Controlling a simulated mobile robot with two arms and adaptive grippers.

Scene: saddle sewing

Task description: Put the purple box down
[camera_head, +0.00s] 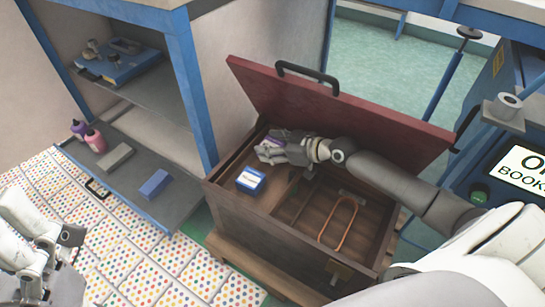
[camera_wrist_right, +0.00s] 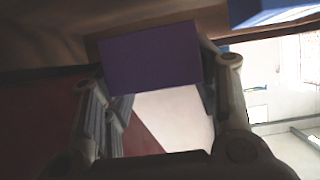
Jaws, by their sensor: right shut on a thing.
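The purple box (camera_wrist_right: 150,55) sits between the fingers of my right gripper (camera_wrist_right: 155,95) in the right wrist view. In the head view the right gripper (camera_head: 272,150) is inside the open wooden chest (camera_head: 270,235), near its back left corner. The gripper is shut on the purple box, and only a small purple part (camera_head: 275,140) shows there. I cannot tell whether the box touches the chest's inner surface. My left arm (camera_head: 30,235) shows at the lower left; its fingertips are not clear.
A blue and white box (camera_head: 250,180) sits in the chest, near the right gripper. The raised red lid (camera_head: 350,110) stands behind my right arm. A copper loop (camera_head: 338,222) lies in the chest. A blue-framed shelf (camera_head: 130,185) at left holds bottles, a grey block and a blue box (camera_head: 154,184).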

